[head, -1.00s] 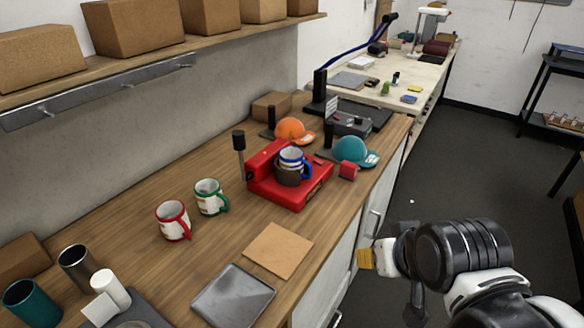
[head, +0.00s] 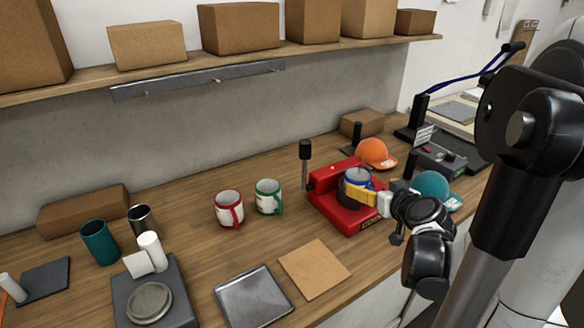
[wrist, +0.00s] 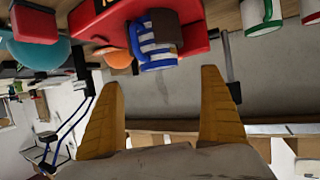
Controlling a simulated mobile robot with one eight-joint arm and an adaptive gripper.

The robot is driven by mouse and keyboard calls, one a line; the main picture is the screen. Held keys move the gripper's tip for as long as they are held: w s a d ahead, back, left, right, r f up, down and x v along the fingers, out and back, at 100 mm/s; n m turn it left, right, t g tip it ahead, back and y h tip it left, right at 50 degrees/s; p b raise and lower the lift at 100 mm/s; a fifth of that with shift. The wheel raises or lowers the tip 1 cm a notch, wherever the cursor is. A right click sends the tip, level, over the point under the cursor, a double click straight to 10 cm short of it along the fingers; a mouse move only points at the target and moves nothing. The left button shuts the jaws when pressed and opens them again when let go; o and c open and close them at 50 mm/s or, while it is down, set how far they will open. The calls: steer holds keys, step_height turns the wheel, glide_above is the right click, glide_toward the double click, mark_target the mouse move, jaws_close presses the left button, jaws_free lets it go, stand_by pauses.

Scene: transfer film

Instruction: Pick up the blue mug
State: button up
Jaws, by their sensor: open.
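The blue mug (head: 357,174), white with blue bands, sits in the dark wrap of the red mug press (head: 345,219). My gripper (head: 362,196) is at the front of the press, and its yellow fingers hide part of the mug. In the wrist view the mug (wrist: 158,52) and its blue handle show just beyond the fingertips, in line with the gap between them. My gripper (wrist: 162,78) is open with nothing between its fingers there. I cannot tell whether a finger touches the mug.
A red-handled mug (head: 229,208) and a green-handled mug (head: 268,196) stand left of the press. A press lever (head: 305,165) rises at its left. Orange (head: 373,153) and teal (head: 432,187) caps are behind and right. A brown board (head: 314,269) and metal tray (head: 253,300) lie in front.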

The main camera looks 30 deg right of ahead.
mark_target(362, 183)
steer(key=b+x, duration=0.1)
steer(key=x, duration=0.2)
steer(key=b+x, duration=0.1)
steer(key=x, duration=0.2)
steer(key=b+x, duration=0.1)
steer(key=x, duration=0.2)
steer(key=shift+w+d+f+b, duration=0.15)
steer(key=shift+f+b, duration=0.2)
steer(key=shift+f, duration=0.05)
steer(key=shift+w+d, duration=0.15)
steer(key=shift+w, duration=0.25)
steer(key=c, duration=1.5)
